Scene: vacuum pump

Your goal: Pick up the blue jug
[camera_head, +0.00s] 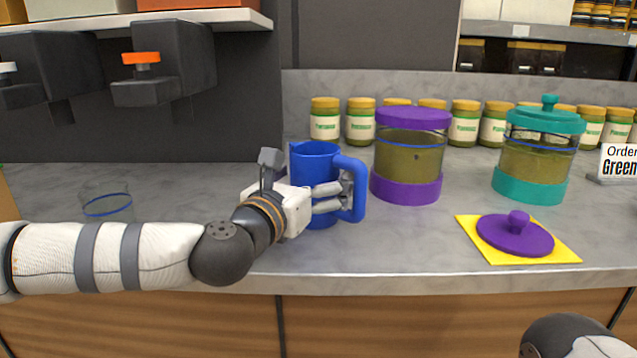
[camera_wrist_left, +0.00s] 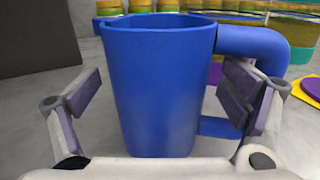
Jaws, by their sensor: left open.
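The blue jug (camera_head: 314,160) stands upright on the grey counter, with its handle on the right. My left gripper (camera_head: 336,197) is at the jug's near side, its fingers reaching across the front toward the handle. In the left wrist view the jug (camera_wrist_left: 160,90) fills the middle, between the spread fingers of my open left gripper (camera_wrist_left: 160,98). A gap shows between the left finger and the jug wall. The right finger overlaps the handle, hiding part of it; I cannot tell whether it touches. My right gripper is out of view.
A purple-lidded jar (camera_head: 408,155) stands close to the jug's right, and a teal-lidded jar (camera_head: 540,155) farther right. A purple lid (camera_head: 515,236) lies on a yellow mat (camera_head: 474,232). Several small jars line the back. A clear glass (camera_head: 107,208) stands left.

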